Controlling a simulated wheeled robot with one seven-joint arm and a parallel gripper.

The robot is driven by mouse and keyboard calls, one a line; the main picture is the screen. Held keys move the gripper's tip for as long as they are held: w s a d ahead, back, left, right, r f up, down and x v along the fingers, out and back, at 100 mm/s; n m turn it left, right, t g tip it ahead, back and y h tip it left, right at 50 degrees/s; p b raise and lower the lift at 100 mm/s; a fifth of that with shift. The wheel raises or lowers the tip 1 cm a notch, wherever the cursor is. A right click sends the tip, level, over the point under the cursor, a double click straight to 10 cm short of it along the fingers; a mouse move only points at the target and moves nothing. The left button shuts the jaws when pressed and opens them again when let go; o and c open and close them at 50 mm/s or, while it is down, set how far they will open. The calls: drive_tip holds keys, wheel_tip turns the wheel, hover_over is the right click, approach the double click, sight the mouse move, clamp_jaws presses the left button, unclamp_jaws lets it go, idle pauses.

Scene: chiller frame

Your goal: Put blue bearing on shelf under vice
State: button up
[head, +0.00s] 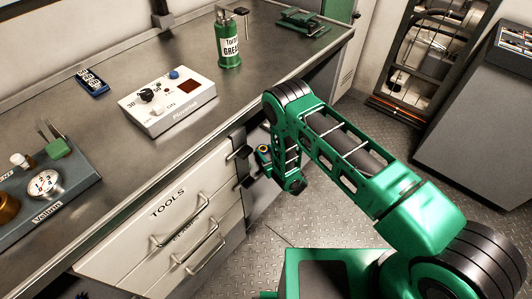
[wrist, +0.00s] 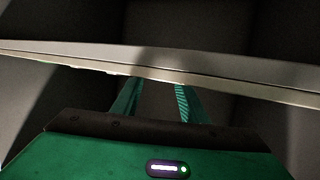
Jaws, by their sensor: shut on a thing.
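My gripper (wrist: 158,98) reaches past a pale horizontal shelf edge (wrist: 240,86) in the wrist view. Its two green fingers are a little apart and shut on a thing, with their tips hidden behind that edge. The blue bearing itself is not visible in either view. In the head view my arm bends down beside the bench, right of the drawers, and my gripper is mostly hidden there at the bench front. The green vice (head: 301,20) sits on the far right end of the bench. The space under it is largely hidden by my arm.
The bench (head: 120,60) carries a white control box (head: 168,102), a green grease can (head: 229,40), a blue meter (head: 91,81) and a gauge panel (head: 45,185). White drawers (head: 165,215) with handles stand left of my gripper. Dark walls close in around my gripper.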

drive_tip(key=o, duration=1.2)
drive_tip(key=v, duration=1.2)
